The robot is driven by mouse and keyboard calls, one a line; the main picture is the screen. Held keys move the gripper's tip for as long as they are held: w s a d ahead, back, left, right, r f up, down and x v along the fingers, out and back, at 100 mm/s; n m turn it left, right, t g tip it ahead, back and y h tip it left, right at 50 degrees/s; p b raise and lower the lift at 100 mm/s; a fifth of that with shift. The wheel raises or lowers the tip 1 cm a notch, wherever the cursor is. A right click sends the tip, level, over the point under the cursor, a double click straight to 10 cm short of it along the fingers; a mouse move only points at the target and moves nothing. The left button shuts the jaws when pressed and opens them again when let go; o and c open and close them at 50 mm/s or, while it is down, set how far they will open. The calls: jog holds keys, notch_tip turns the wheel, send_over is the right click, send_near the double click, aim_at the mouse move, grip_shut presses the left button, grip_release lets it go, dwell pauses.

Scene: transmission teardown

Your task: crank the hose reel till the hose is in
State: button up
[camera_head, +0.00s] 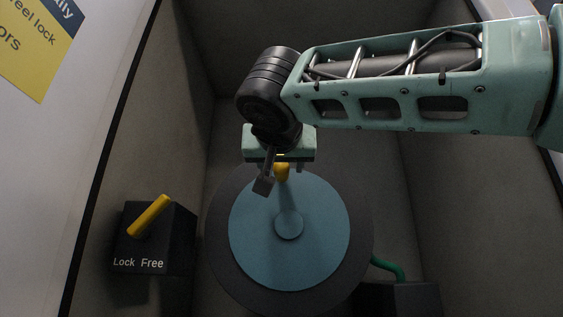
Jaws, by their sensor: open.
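The hose reel (250,240) is a dark disc with a blue face and a round hub, standing in a grey recess. Its yellow crank knob (282,173) shows near the top of the blue face. My gripper (281,186) is open at the knob, pointing down over it. One finger shows to the knob's left; I cannot tell whether the fingers touch it. A short piece of green hose (390,268) comes out at the reel's lower right. The hose on the reel is hidden behind the disc.
A black box (176,240) marked "Lock Free" stands left of the reel, with a yellow lever (149,216) tilted up to the right. A dark block (405,298) sits at the lower right under the hose. Recess walls close in on both sides.

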jog(key=shift+w+d+p, duration=0.1)
jog(key=shift+w+p, duration=0.55)
jog(key=shift+w, duration=1.4)
grip_shut()
